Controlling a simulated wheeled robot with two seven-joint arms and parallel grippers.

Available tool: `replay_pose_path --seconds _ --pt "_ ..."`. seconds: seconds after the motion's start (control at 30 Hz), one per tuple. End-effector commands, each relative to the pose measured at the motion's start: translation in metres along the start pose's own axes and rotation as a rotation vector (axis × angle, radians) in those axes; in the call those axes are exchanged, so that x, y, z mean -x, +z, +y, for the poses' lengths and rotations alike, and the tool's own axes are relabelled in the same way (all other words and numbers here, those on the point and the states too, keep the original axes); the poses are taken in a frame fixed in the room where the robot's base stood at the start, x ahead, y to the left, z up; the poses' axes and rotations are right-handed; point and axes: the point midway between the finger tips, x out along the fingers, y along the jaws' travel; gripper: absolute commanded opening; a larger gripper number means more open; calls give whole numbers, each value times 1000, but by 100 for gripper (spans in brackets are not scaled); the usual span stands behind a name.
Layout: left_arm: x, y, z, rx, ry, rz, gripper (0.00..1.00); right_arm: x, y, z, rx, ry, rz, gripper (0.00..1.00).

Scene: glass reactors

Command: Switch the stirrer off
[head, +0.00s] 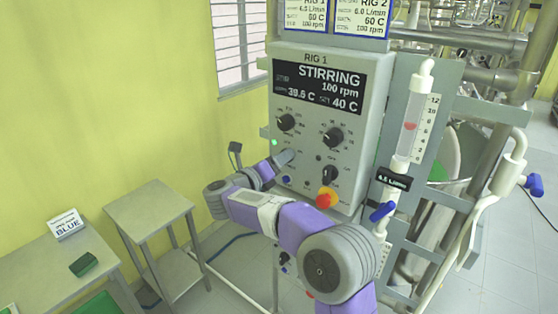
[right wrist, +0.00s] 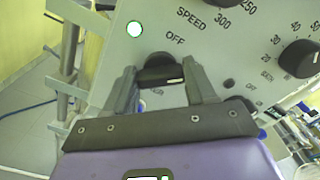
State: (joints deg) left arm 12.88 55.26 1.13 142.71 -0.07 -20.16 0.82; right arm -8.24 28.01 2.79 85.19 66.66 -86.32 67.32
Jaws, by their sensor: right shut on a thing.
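A black switch knob (right wrist: 160,68) sits just below the word OFF in the right wrist view. My right gripper (head: 285,158) is at the panel's lower left, below the upper-left dial (head: 286,122). In the right wrist view its two fingers (right wrist: 162,85) stand either side of the switch knob and are shut on it. The gripper hides this knob in the head view. A green lamp (right wrist: 134,29) is lit beside it. My left gripper is not in view.
Another dial (head: 333,136), a black knob (head: 329,175) and a red button (head: 326,198) are right of the gripper. A flow tube (head: 411,125) with a blue-handled valve stands right of the panel.

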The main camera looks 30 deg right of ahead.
Motion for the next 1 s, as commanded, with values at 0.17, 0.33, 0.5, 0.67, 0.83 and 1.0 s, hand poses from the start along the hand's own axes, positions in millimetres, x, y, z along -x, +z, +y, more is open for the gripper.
replay_pose_path --seconds 0.17,0.33,0.5,0.67,0.83,1.0 --pt "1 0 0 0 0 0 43 0 0 1 160 1 0 25" --pt "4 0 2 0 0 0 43 0 0 1 323 2 0 25" --pt "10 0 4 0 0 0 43 1 0 2 483 2 0 25" --pt "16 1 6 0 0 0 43 0 0 2 616 2 1 25" --pt "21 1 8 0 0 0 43 0 0 2 732 2 0 25" --pt "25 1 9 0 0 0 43 0 -1 2 812 2 1 25"
